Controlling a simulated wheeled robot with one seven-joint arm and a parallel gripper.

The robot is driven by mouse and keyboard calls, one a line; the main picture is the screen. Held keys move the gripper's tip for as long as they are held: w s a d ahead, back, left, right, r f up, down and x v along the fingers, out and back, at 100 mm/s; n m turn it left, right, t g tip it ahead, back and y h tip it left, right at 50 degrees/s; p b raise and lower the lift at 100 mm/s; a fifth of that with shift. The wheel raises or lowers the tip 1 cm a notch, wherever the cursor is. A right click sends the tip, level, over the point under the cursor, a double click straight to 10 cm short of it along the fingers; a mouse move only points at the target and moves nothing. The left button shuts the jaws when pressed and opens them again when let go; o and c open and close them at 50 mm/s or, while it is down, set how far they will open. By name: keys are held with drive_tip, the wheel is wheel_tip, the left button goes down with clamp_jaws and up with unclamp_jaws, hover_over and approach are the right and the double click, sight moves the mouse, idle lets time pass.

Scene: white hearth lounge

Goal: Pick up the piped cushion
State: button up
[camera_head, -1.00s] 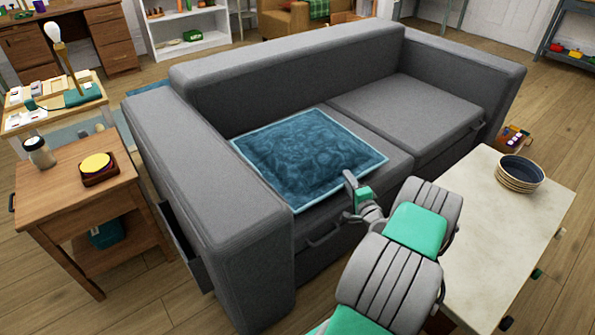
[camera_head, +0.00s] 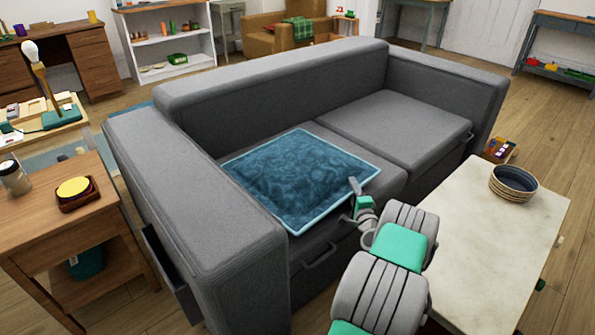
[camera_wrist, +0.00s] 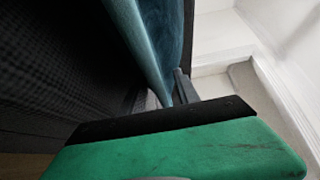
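The piped cushion (camera_head: 298,172) is blue, square and puffy with a lighter piped edge. It lies flat on the left seat of the grey sofa (camera_head: 255,85), its near edge at the seat's front. My gripper (camera_head: 350,199) is at that near edge, towards its right corner. The fingers look apart, one above the cushion's edge and one lower, in front of the seat. In the wrist view the cushion's edge (camera_wrist: 138,40) runs down between the two fingers (camera_wrist: 167,95). Whether either finger touches it is unclear.
A pale-topped table (camera_head: 500,245) with stacked bowls (camera_head: 514,183) stands right of my arm. A wooden side table (camera_head: 40,215) stands left of the sofa's near armrest (camera_head: 190,205). The right seat (camera_head: 395,130) is bare.

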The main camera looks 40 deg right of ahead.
clamp_jaws()
idle(1.1)
drive_tip(key=shift+r, duration=0.1)
